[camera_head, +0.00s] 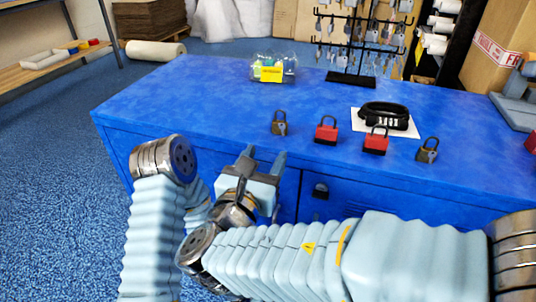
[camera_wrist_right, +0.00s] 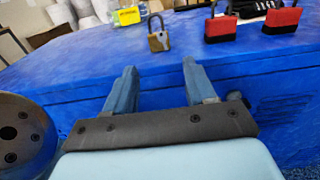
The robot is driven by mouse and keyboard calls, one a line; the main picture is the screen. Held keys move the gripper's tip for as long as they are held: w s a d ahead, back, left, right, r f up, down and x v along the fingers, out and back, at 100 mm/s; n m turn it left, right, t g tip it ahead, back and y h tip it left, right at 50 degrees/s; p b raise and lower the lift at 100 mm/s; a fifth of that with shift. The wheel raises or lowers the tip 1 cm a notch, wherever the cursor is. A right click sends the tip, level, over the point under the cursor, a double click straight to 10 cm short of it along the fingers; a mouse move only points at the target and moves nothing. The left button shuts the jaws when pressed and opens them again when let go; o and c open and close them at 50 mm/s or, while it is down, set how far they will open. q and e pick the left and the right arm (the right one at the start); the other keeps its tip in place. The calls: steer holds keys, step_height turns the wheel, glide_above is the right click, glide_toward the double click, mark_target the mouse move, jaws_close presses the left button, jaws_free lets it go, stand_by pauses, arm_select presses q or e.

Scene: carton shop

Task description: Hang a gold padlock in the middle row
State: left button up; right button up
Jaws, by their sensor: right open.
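One gold padlock (camera_head: 279,128) stands near the front edge of the blue cabinet top, left of two red padlocks. It also shows in the right wrist view (camera_wrist_right: 159,41), beyond the fingertips. A second gold padlock (camera_head: 427,154) stands at the right end of the group. The dark rack (camera_head: 352,78) stands at the back, with rows of hooks bearing small padlocks and keys. My right gripper (camera_head: 264,157) is open and empty, in front of the cabinet's front edge and short of the left gold padlock. My left arm shows at the left, but its gripper is not visible.
Red padlocks (camera_head: 326,132) (camera_head: 375,141) stand between the gold ones. Behind them a black combination lock (camera_head: 386,114) lies on a white sheet (camera_head: 357,123). A clear bag with a yellow label (camera_head: 271,73) lies at the back. The cabinet top's left part is clear.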

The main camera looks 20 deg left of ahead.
mark_target(279, 127)
steer(key=shift+w+d+r, duration=0.1)
steer(key=shift+w, duration=2.4)
steer(key=shift+w+d+r, duration=0.1)
steer(key=shift+w, duration=2.35)
steer(key=c, duration=0.8)
steer(key=shift+r+p, duration=0.1)
steer(key=shift+p, duration=0.2)
steer(key=shift+c, duration=0.2)
steer(key=shift+s+r+p, duration=0.25)
steer(key=shift+r+p, duration=0.4)
steer(key=shift+r, duration=0.25)
steer(key=shift+a, duration=0.1)
steer(key=shift+s, duration=1.45)
steer(key=shift+s+a+b, duration=0.15)
steer(key=shift+s+b, duration=0.2)
steer(key=shift+s, duration=2.45)
